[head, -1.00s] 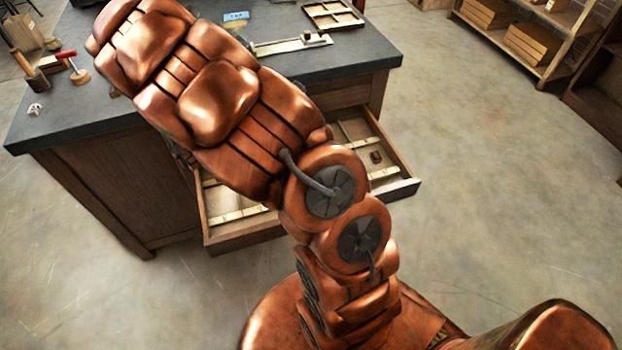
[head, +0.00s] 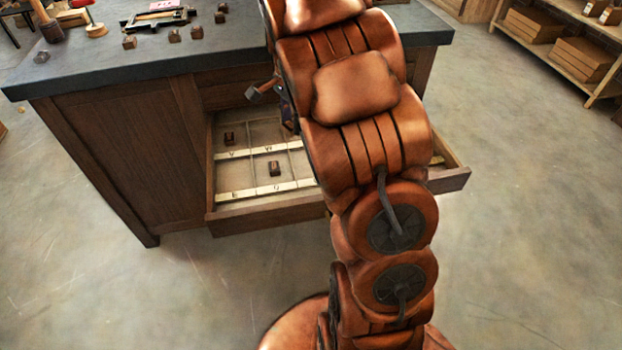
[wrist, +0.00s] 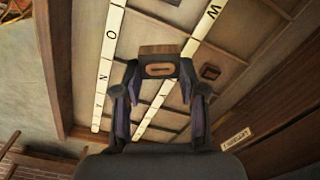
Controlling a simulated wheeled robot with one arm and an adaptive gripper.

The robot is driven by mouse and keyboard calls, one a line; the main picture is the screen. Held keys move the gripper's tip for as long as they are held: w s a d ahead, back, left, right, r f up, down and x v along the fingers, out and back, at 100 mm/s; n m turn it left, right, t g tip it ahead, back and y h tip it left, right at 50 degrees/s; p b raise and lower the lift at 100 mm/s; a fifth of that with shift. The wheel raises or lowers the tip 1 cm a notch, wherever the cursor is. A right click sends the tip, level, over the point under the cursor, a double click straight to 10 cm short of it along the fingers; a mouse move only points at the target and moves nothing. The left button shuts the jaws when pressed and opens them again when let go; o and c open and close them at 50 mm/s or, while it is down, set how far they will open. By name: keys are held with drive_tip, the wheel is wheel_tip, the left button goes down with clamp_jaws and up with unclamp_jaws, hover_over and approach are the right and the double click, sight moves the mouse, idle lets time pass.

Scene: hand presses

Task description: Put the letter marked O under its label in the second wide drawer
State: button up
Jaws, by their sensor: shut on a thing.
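My gripper (wrist: 160,82) is shut on a small brown wooden letter block (wrist: 158,50), whose face towards the wrist camera carries an O-like mark. The gripper and block are over the open wide drawer (head: 270,215). In the wrist view, pale label strips cross the drawer; the left strip (wrist: 105,66) reads O, N and Y from top to bottom, and a W shows on the right strip (wrist: 206,24). The block appears to the right of the O label. In the head view my arm hides the drawer's middle and right part, and the gripper is mostly hidden.
Two dark blocks lie in drawer compartments, one at the back (head: 229,139) and one nearer the front (head: 274,168). Several loose blocks, a composing frame (head: 155,18) and a mallet (head: 47,24) are on the dark counter (head: 120,68). The floor around the drawer is clear.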

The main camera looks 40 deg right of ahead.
drive_tip(key=shift+s+d+f+m+b, duration=0.45)
drive_tip(key=shift+d+f+m+b, duration=0.35)
drive_tip(key=shift+f, duration=1.35)
drive_tip(key=shift+s+d+f+m+b, duration=0.4)
drive_tip(key=shift+d+f+m+b, duration=0.4)
drive_tip(key=shift+f, duration=1.4)
drive_tip(key=shift+s+d+f+m+b, duration=0.45)
drive_tip(key=shift+d+f+m+b, duration=0.35)
drive_tip(key=shift+f, duration=1.35)
drive_tip(key=shift+a+f, duration=0.1)
drive_tip(key=shift+f, duration=0.05)
drive_tip(key=o, duration=0.8)
drive_tip(key=shift+o, duration=0.2)
wheel_tip(320, 180, up, 12)
drive_tip(key=p, duration=0.1)
drive_tip(key=s+a+f+n+g, duration=0.1)
drive_tip(key=s+a+n, duration=0.9)
drive_tip(key=s, duration=0.4)
drive_tip(key=s+a+f+n+g, duration=0.1)
drive_tip(key=s+a+f+n, duration=0.1)
drive_tip(key=s+a+n, duration=0.9)
drive_tip(key=s+n, duration=0.1)
drive_tip(key=s, duration=0.3)
drive_tip(key=shift+a+f+g, duration=0.15)
drive_tip(key=shift+a+g, duration=0.15)
